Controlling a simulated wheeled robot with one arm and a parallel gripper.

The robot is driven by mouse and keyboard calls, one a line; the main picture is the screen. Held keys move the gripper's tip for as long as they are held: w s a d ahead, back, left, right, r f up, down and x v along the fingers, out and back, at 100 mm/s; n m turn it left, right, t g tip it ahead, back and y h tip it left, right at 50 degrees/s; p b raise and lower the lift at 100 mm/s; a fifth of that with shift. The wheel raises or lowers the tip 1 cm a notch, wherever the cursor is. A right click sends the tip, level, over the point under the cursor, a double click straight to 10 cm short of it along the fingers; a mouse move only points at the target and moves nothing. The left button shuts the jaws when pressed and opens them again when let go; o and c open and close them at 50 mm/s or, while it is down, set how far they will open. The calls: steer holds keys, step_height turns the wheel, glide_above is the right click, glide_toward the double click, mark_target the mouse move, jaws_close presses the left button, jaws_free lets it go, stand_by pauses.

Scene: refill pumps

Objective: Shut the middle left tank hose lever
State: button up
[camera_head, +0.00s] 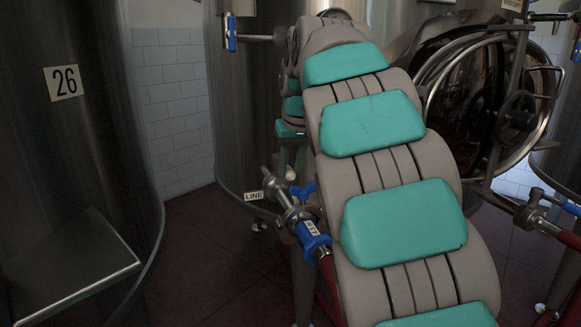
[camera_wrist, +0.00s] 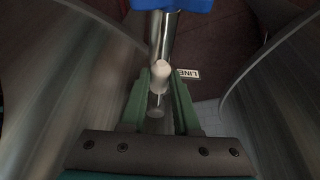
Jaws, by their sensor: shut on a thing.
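The hose valve (camera_head: 290,210) is at the lower middle of the head view, a metal pipe fitting with a blue handle (camera_head: 303,191) and a blue labelled collar (camera_head: 313,238). A red hose (camera_head: 329,277) runs down from it. My gripper (camera_wrist: 160,88) points down over this valve, its fingers partly hidden behind my arm in the head view. In the wrist view its two green fingers are shut on a pale-tipped metal rod (camera_wrist: 160,70). Blue valve plastic (camera_wrist: 175,4) shows at the top edge. I cannot tell whether the rod belongs to the lever.
A steel tank marked 26 (camera_head: 62,150) stands at the left. Another steel tank (camera_head: 240,110) is behind the valve, with a blue-handled tap (camera_head: 231,33) and a LINE label (camera_head: 253,195). A round hatch (camera_head: 470,90) is at the right. Dark red floor (camera_head: 200,255) is clear between the tanks.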

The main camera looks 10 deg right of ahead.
jaws_close()
stand_by(0.9)
